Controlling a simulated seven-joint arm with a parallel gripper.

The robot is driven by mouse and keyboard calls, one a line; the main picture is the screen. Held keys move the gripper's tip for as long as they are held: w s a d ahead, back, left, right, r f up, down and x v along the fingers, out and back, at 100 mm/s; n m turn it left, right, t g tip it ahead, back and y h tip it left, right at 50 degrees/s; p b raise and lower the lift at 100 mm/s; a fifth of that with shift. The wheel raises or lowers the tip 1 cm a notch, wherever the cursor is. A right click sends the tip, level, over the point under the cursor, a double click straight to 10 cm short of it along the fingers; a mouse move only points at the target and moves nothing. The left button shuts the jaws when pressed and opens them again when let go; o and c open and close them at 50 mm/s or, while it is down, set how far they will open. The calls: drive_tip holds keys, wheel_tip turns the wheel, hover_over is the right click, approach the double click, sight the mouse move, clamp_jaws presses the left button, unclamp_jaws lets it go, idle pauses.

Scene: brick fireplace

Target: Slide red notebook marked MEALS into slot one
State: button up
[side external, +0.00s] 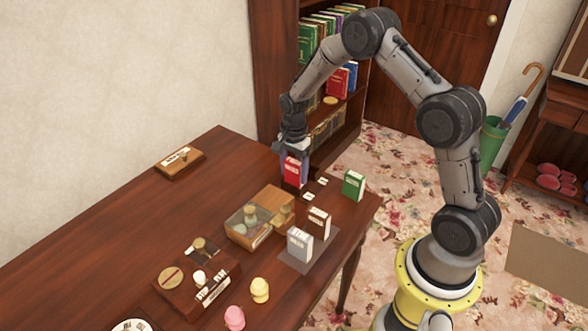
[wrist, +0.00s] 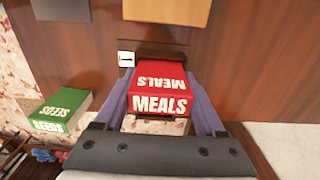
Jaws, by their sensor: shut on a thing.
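The red notebook marked MEALS (wrist: 160,86) is between the two purple fingers of my gripper (wrist: 160,78), which is shut on it. In the side view my gripper (side external: 294,160) points down and holds the red notebook (side external: 291,172) upright at the table's far right end. I cannot tell whether its lower edge touches the table. Small white label cards (side external: 308,196) lie close to it; one card (wrist: 126,59) shows beside the notebook in the wrist view. Their marks are too small to read, and I cannot make out slot one.
A green notebook (side external: 353,186), marked SEEDS in the wrist view (wrist: 60,112), stands at the table's right edge.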

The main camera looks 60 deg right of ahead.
drive_tip(key=shift+f, duration=0.55)
drive_tip(key=o, duration=1.4)
drive_tip(key=shift+c, duration=0.2)
wheel_tip(320, 180, up, 14)
drive_tip(key=shift+f, duration=0.1)
